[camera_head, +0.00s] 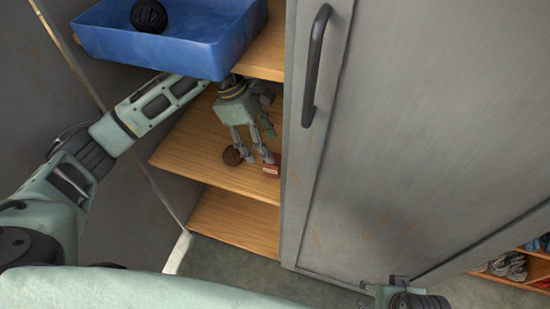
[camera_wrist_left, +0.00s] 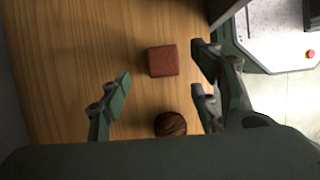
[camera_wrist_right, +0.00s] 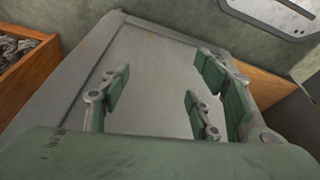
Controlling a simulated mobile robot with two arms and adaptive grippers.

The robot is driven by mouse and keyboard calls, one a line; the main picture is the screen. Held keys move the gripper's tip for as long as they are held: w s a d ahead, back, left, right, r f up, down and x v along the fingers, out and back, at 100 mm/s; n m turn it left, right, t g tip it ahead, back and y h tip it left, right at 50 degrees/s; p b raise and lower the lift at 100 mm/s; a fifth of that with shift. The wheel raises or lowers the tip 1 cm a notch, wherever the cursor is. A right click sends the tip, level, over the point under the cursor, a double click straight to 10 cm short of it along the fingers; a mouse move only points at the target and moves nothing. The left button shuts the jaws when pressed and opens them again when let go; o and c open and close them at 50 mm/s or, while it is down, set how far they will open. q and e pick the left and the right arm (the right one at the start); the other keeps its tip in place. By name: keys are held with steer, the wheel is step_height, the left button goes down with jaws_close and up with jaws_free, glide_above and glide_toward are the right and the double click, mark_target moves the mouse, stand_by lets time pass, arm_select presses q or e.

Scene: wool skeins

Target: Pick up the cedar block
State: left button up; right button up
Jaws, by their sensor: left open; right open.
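The cedar block (camera_head: 271,170) is a small reddish-brown block on the middle wooden shelf of the cabinet, near the shelf's front edge. In the left wrist view the cedar block (camera_wrist_left: 162,60) lies ahead, between the lines of the open fingers and apart from them. My left gripper (camera_head: 253,152) reaches into the cabinet over the shelf and is open and empty; its fingers also show in the left wrist view (camera_wrist_left: 160,92). My right gripper (camera_wrist_right: 160,100) is open and empty in front of the grey cabinet door. In the head view it shows only partly at the bottom edge.
A dark brown ball (camera_wrist_left: 171,124) lies close to the block; it also shows in the head view (camera_head: 232,156). A blue bin (camera_head: 180,50) with a black ball (camera_head: 149,16) sits above. A grey door (camera_head: 400,130) with a dark handle (camera_head: 316,65) stands right of the shelves.

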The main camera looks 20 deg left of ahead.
mark_target(273, 165)
arm_select(q)
steer(key=x, duration=0.7)
steer(key=shift+s+f+b, duration=0.25)
steer(key=shift+b, duration=0.15)
arm_select(e)
steer(key=v, duration=0.3)
steer(key=shift+w+r, duration=0.1)
steer(key=shift+r, duration=0.15)
arm_select(q)
steer(key=c, duration=1.2)
steer(key=shift+r, duration=0.2)
